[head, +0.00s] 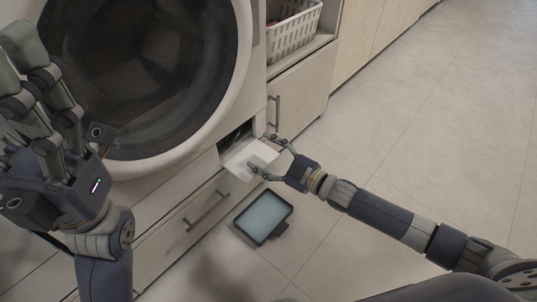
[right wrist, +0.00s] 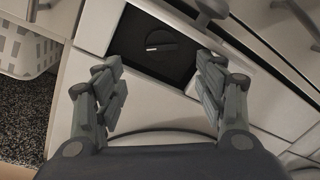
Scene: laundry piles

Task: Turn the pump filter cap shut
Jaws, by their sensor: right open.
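The pump filter cap (right wrist: 157,49) is a dark round cap with a pale line on its grip, set in a dark recess (head: 236,137) low on the white washing machine (head: 246,60). In the head view the cap itself is hidden in shadow. A white flap (head: 240,168) hangs open below the recess. My right gripper (head: 259,155) is at the flap, in front of the recess. In the right wrist view my right gripper (right wrist: 160,85) is open and empty, its fingers apart from the cap, which shows beyond the gap between them. My left gripper (head: 35,55) is raised at the far left before the machine door.
A shallow dark tray (head: 263,215) with a pale blue inside lies on the floor below the flap. A drawer with a handle (head: 206,211) is under the machine. A white basket (head: 292,28) sits in the cabinet at right. The tiled floor at right is clear.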

